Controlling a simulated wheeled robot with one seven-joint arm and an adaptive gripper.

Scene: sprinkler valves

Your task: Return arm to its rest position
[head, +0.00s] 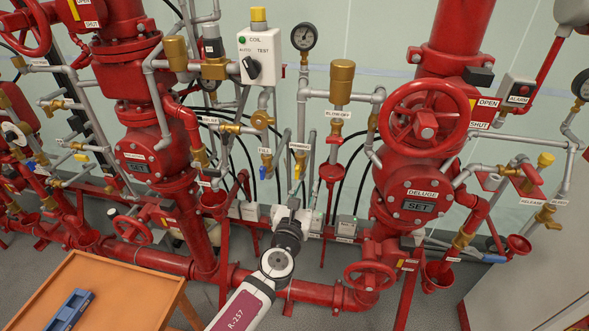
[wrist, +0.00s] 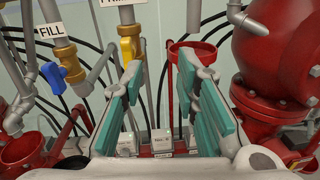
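My arm reaches up from the bottom middle of the head view, with a joint and a dark red panel marked R-257. My gripper (head: 293,213) is at its far end, in front of the lower part of the valve piping. In the wrist view my gripper (wrist: 162,78) has its two teal-padded fingers apart, with nothing between them. Beyond the fingers are a blue-handled valve (wrist: 54,77) by a FILL label and a yellow-handled valve (wrist: 127,49). The same blue handle (head: 265,161) and yellow handle (head: 298,168) show above my gripper in the head view.
A large red handwheel (head: 425,115) and the DELUGE housing (head: 410,188) stand to the right. A red horizontal pipe (head: 150,257) runs behind my arm. An orange-topped table (head: 105,292) with a blue object (head: 70,309) is at lower left. Grey floor shows at lower right.

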